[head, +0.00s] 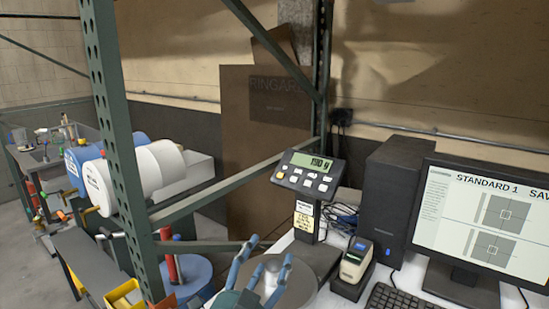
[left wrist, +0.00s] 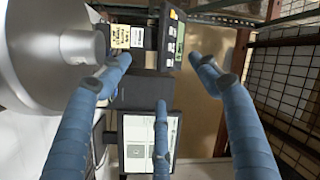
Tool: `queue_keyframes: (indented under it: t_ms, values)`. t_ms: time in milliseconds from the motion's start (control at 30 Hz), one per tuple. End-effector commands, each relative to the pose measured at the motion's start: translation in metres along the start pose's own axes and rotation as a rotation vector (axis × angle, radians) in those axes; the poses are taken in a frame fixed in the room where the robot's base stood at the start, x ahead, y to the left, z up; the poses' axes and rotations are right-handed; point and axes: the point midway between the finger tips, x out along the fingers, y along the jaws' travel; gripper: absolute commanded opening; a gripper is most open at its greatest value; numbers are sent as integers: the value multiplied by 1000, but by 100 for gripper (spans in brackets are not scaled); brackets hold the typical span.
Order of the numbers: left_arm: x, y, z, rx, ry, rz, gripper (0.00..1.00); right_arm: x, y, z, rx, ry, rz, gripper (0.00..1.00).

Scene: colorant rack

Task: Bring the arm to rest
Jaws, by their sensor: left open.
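My left gripper (head: 263,262) is at the bottom middle of the head view, its blue fingers pointing up. In the left wrist view the left gripper (left wrist: 160,75) has its fingers spread wide, with nothing held between them. A pale round metal vessel (head: 298,288) stands close behind the fingers in the head view, partly hidden by them. A large silver vessel (left wrist: 45,55) also fills the left side of the wrist view, beside the left finger. I cannot tell whether the gripper touches it. My right gripper is not in view.
A green rack post (head: 115,130) and crossbar stand to the left of the gripper. White and blue drums (head: 150,168) lie farther left.

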Motion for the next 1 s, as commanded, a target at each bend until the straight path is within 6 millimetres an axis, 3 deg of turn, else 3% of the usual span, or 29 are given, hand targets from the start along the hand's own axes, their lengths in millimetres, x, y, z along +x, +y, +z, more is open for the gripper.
queue_keyframes:
  t_ms: [33, 200, 400, 500, 700, 967, 1000]
  values:
    - [-15, 16, 33, -82, -96, 48, 63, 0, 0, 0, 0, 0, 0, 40]
    - [-76, 64, 122, -321, -394, 179, 63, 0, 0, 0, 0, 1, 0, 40]
    - [-179, 122, 195, -566, -747, 315, 63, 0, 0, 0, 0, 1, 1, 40]
    - [-224, 141, 213, -647, -882, 359, 63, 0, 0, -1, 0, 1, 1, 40]
    - [-296, 164, 230, -755, -1085, 421, 63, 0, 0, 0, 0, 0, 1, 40]
    - [-374, 182, 235, -850, -1300, 478, 63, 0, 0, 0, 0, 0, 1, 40]
    - [-370, 193, 243, -849, -1302, 481, 63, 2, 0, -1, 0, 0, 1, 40]
